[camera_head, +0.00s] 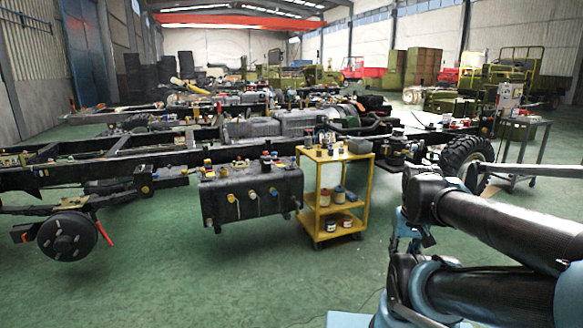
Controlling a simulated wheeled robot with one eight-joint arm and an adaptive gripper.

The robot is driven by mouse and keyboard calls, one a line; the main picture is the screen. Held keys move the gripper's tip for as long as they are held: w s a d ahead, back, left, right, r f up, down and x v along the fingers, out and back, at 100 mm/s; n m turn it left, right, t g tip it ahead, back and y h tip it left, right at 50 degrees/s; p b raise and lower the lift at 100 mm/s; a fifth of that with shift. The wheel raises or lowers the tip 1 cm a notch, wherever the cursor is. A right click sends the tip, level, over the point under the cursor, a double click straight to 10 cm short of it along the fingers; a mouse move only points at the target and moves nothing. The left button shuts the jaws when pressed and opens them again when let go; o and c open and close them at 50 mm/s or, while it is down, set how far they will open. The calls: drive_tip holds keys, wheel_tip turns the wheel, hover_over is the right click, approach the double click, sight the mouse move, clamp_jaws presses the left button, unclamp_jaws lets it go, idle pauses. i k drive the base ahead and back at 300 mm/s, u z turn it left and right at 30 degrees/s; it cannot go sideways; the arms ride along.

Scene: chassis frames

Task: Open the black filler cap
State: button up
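A black tank (252,196) hangs on the near side of a long chassis frame, left of the middle of the picture. Its front carries several yellow and pale fittings. Small dark, red and yellow parts stand along its top edge. A dark upright part with a red top (266,162) is near the right of that edge. The black filler cap is too small to tell apart from these parts. My arm is folded at the right, well to the right of the tank and apart from it. I cannot make out my gripper's fingers.
A yellow trolley (322,198) with cans and small items stands right of the tank, between it and my arm. A wheel hub (67,238) sticks out at the left. A grey side table (520,150) stands at the right. The green floor in front is clear.

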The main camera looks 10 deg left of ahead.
sight(264, 160)
drive_tip(key=z, duration=0.05)
drive_tip(key=i, duration=0.95)
